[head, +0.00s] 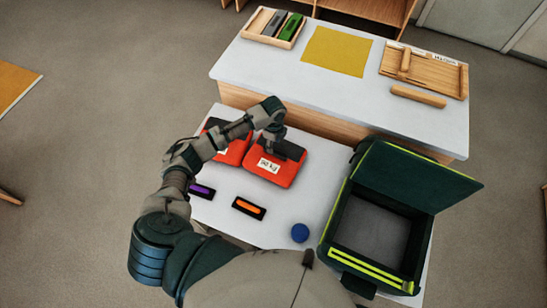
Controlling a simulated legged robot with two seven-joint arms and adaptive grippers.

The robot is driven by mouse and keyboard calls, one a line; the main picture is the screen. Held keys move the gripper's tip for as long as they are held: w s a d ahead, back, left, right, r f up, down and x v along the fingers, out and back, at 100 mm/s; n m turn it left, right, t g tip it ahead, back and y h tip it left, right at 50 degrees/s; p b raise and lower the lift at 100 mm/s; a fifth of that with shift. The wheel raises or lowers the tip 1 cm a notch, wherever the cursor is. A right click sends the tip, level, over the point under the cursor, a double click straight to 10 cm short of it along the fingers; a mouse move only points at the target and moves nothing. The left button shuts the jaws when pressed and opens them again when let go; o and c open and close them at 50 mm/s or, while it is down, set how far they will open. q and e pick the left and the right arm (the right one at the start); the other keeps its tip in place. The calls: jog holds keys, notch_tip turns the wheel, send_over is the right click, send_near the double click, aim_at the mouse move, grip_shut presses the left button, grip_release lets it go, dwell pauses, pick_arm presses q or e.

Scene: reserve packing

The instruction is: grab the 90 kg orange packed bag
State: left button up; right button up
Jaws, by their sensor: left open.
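Two orange-red bags with dark tops lie side by side on the near white table. The right bag (284,174) carries a white label with small dark writing that I cannot read with certainty. The left bag (236,153) is partly covered by my left arm, and its label is mostly hidden. My left gripper (270,147) is open, pointing down at the dark top of the right bag. I cannot tell whether its fingers touch the bag. My right gripper is out of view.
An open dark green box (337,226) with yellow-green edging stands at the right of the near table. A higher white counter (300,88) stands behind.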

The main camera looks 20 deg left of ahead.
aim_at(276, 151)
pick_arm(q)
jog(key=shift+d+f, duration=0.45)
jog(key=shift+f, duration=0.15)
jog(key=f, duration=0.4)
jog(key=shift+d+f, duration=0.2)
jog(key=shift+d, duration=0.05)
jog(key=shift+a+f, duration=0.15)
jog(key=shift+f, duration=0.1)
jog(key=shift+a, duration=0.3)
jog(key=shift+s, duration=0.1)
jog(key=c, duration=0.6)
jog(key=shift+d, duration=0.1)
grip_shut()
jog(key=shift+d, duration=0.2)
